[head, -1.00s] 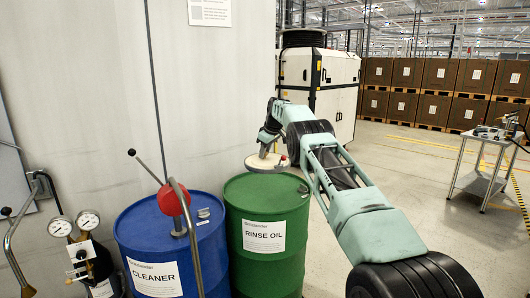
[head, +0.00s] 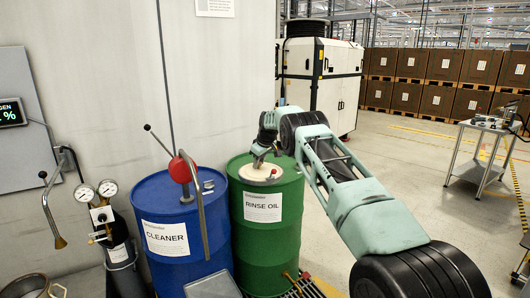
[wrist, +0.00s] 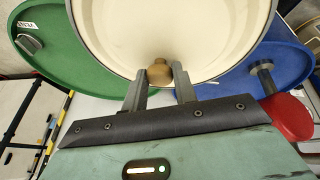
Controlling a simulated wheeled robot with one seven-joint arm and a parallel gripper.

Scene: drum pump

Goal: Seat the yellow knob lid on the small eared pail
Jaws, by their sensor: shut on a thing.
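My gripper (wrist: 160,88) is shut on the tan-yellow knob (wrist: 159,70) of a broad, round, cream lid (wrist: 110,30) with a grey rim. In the head view the lid (head: 262,173) shows under my gripper (head: 259,163), in front of the top of the green drum. In the wrist view it covers parts of the green and blue drum tops. A metal vessel with a side ear (head: 32,286) is cut off at the bottom left of the head view; I cannot tell for certain that it is the small pail.
The green RINSE OIL drum (head: 265,235) and blue CLEANER drum (head: 170,210) stand side by side by the wall. A red pump (head: 180,170) rises from the blue drum. Gauges (head: 96,190) stand left.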

